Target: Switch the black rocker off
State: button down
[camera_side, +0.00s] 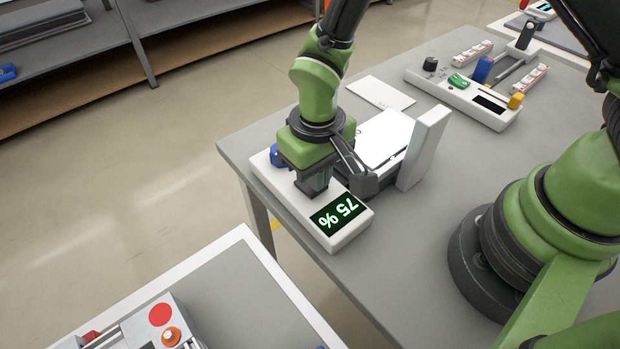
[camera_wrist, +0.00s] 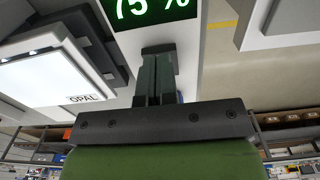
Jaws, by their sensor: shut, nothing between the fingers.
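A white control box (camera_side: 335,242) lies along the table edge, with a lit display (camera_side: 340,215) reading 75 % in green. The display also shows at the top of the wrist view (camera_wrist: 150,10). My gripper (camera_side: 314,190) points down over the middle of the box, its fingers closed together. In the wrist view the fingers (camera_wrist: 155,88) reach toward the box just below the display. A blue part (camera_side: 277,155) sits at the box's far end, partly behind my gripper.
A bright lit panel (camera_side: 384,138) marked OPAL in the wrist view (camera_wrist: 62,84) lies beside the box. A white upright block (camera_side: 424,148) stands next to it. A white card (camera_side: 380,94) and another control box (camera_side: 450,92) with coloured controls lie farther back.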

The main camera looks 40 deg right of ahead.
jog(key=shift+f, duration=0.45)
jog(key=shift+r, duration=3.5)
jog(key=s+d+r+m+t+y, duration=0.1)
jog(key=s+d+r+t, duration=0.15)
jog(key=r, duration=0.45)
jog(key=s+d+r+m+t+y, duration=0.1)
jog(key=d+r, duration=0.3)
jog(key=r, duration=0.3)
jog(key=s+d+r+m+t, duration=0.2)
jog(key=s+d+r, duration=0.3)
jog(key=s, duration=0.4)
jog(key=shift+s+r+t, duration=0.2)
jog(key=shift+r+t, duration=0.25)
jog(key=shift+t, duration=0.4)
